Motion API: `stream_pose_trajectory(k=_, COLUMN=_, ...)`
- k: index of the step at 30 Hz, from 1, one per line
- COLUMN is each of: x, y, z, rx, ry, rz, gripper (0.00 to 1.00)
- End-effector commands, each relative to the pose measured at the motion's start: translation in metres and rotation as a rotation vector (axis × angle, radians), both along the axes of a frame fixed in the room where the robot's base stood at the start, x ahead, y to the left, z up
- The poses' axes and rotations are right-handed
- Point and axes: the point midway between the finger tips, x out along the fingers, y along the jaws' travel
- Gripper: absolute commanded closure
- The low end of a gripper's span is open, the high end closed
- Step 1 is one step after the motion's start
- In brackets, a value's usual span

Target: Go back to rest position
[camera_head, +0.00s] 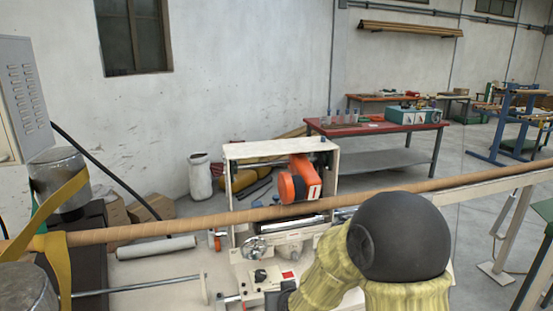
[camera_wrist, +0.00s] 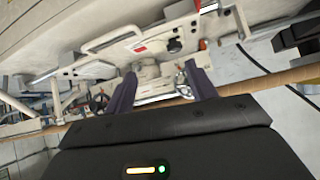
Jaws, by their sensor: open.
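My gripper (camera_wrist: 161,70) shows in the wrist view with its two dark fingers spread apart and nothing between them. Beyond the fingers is the winder's pale machine bed with a white handle and small fittings. In the head view my arm, with a black rounded joint and yellowish sleeve, is at the lower right, in front of the winder (camera_head: 232,183). My gripper cannot be made out in that view. The long brown tube (camera_head: 180,224) runs across the winder and passes behind my arm; it also shows in the wrist view (camera_wrist: 270,84).
An orange unit (camera_head: 292,185) sits in the winder's white frame. A yellow belt (camera_head: 60,262) wraps the tube at left, near metal drums (camera_head: 60,182). A red-topped table (camera_head: 375,127) stands behind, and a blue rack (camera_head: 508,125) at far right. Floor between them is clear.

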Motion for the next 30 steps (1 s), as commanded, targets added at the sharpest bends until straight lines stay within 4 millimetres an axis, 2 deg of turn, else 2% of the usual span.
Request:
stream_pose_trajectory(k=1, x=-0.013, y=-0.015, z=0.01, rx=-0.012, ry=0.046, rz=-0.004, gripper=0.44)
stream_pose_trajectory(k=5, x=-0.053, y=-0.05, z=0.02, rx=-0.043, ry=0.195, rz=-0.018, gripper=0.44)
stream_pose_trajectory(k=9, x=-0.105, y=-0.088, z=0.031, rx=-0.077, ry=0.362, rz=-0.055, gripper=0.44)
stream_pose_trajectory(k=12, x=-0.144, y=-0.113, z=0.038, rx=-0.096, ry=0.478, rz=-0.09, gripper=0.44)
stream_pose_trajectory(k=15, x=-0.175, y=-0.13, z=0.043, rx=-0.109, ry=0.566, rz=-0.12, gripper=0.44)
stream_pose_trajectory(k=18, x=-0.191, y=-0.137, z=0.045, rx=-0.116, ry=0.613, rz=-0.136, gripper=0.44)
stream_pose_trajectory(k=20, x=-0.194, y=-0.138, z=0.044, rx=-0.116, ry=0.624, rz=-0.139, gripper=0.44)
stream_pose_trajectory(k=30, x=-0.194, y=-0.137, z=0.044, rx=-0.116, ry=0.623, rz=-0.137, gripper=0.44)
